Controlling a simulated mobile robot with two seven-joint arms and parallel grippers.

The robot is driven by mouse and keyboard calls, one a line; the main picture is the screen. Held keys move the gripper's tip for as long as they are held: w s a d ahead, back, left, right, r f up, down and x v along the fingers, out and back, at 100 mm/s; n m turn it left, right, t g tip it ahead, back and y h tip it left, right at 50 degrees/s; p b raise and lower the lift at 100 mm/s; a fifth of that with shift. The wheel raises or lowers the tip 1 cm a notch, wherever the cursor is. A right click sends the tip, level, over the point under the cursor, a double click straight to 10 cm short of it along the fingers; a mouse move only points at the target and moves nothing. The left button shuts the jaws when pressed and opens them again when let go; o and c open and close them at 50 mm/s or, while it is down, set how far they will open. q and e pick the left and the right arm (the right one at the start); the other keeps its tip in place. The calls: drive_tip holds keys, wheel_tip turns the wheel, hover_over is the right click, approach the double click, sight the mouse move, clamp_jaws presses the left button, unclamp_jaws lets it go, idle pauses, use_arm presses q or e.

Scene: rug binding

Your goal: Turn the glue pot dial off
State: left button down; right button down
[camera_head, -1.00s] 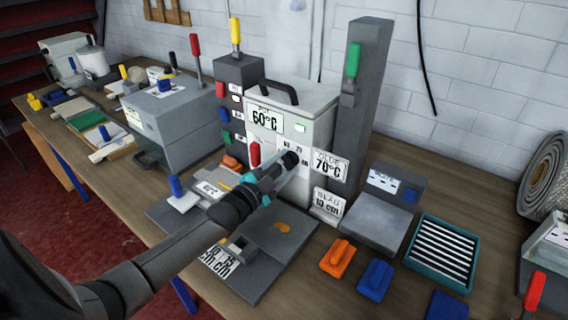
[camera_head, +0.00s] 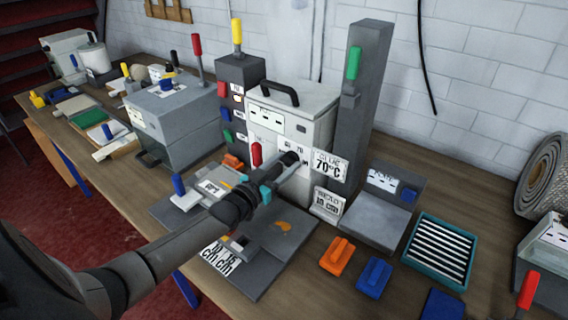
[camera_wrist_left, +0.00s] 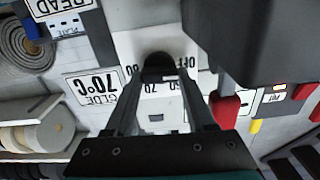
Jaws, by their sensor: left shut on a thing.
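The glue pot (camera_head: 318,103) is a pale box with a black top handle, standing at the middle of the bench. Its front display (camera_head: 265,117) shows only dashes. My left gripper (camera_head: 284,165) reaches its front and is shut on the black dial (camera_head: 291,158). In the left wrist view the dial (camera_wrist_left: 158,62) sits between the two fingers, with the printed marks around it, including OFF (camera_wrist_left: 190,62), 70 and 80, upside down. The fingers and dial hide part of the scale, so I cannot tell exactly where the dial points. My right gripper is out of view.
A sign reading 70°C (camera_head: 329,163) stands right of the dial. A red-handled lever (camera_head: 256,154) is close on its left. A tall grey post (camera_head: 357,130) rises at the right. Orange (camera_head: 338,257) and blue (camera_head: 374,277) blocks lie in front.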

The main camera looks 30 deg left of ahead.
use_arm(q)
drive_tip(key=shift+n, duration=0.4)
drive_tip(key=shift+c, duration=1.5)
unclamp_jaws()
drive_tip(key=shift+o, duration=0.3)
drive_tip(key=shift+a+r, duration=0.1)
drive_tip(key=shift+m, duration=0.3)
